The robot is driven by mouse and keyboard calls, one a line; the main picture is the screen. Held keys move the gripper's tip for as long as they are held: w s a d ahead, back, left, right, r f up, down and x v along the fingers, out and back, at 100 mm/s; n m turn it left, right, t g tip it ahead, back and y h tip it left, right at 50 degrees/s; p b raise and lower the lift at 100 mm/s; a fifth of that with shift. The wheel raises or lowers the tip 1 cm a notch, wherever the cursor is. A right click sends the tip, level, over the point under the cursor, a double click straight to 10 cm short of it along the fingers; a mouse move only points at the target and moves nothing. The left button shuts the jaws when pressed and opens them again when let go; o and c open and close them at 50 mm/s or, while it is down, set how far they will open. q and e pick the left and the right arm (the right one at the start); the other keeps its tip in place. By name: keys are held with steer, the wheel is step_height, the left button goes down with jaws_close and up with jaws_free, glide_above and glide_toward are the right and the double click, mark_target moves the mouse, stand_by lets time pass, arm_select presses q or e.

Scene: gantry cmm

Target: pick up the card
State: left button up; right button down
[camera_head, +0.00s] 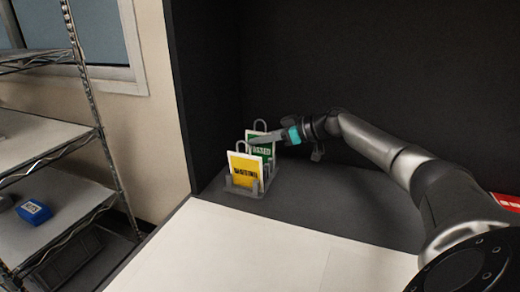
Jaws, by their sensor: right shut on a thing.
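Two cards stand in a small grey rack (243,190) on the dark surface. The front one is a yellow card (243,170) with a white border and dark print, leaning slightly. Behind it is a green card (260,149) with a white border. Each has a grey loop at its top. My right gripper (255,141) reaches in from the right, and its fingers are at the top of the green card, shut on it. The fingertips are small and partly hidden among the cards. My left gripper is not in view.
Dark panels rise behind and left of the rack. A pale tabletop (270,245) lies clear in front. Wire shelving (50,205) with a blue box (34,211) stands at the left. A red item (507,201) lies at the right edge.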

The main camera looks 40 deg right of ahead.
stand_by(0.3)
steer(key=shift+r, duration=0.5)
step_height(320, 180, up, 7)
steer(key=p, duration=0.3)
steer(key=shift+r, duration=0.2)
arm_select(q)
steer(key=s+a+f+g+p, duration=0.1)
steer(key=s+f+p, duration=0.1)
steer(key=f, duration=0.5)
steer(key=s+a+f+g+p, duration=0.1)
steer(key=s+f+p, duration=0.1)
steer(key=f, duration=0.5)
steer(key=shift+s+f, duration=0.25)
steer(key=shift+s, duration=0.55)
arm_select(e)
step_height(320, 180, up, 12)
steer(key=shift+f, duration=0.2)
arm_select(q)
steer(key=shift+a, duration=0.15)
